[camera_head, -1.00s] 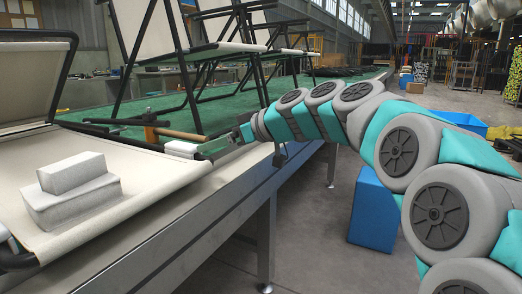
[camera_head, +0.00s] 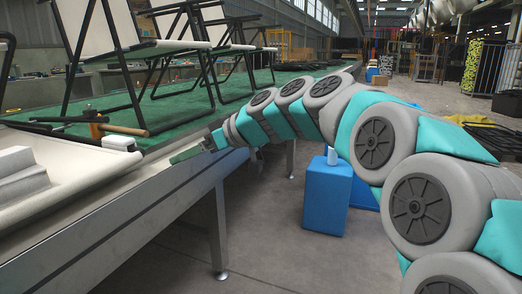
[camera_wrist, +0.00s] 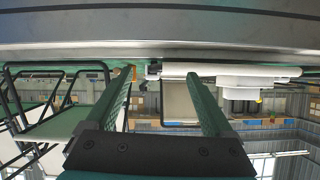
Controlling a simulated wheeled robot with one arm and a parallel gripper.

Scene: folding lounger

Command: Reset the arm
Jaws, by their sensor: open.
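My gripper (camera_head: 186,155) is at the end of my grey and teal arm, over the metal edge of the long workbench (camera_head: 150,195) in the head view. In the wrist view its two green fingers (camera_wrist: 168,92) stand apart with nothing between them. The wrist view is upside down, with the bench edge along the top. The cream lounger fabric (camera_head: 75,165) lies on the bench to the left of my gripper, with a grey block (camera_head: 22,175) on it.
A hammer-like tool with a wooden handle (camera_head: 125,130) lies on the green bench top (camera_head: 185,110). Folding lounger frames (camera_head: 150,60) stand behind it. A blue box (camera_head: 327,196) stands on the floor under my arm. The floor (camera_head: 270,240) in front of it is clear.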

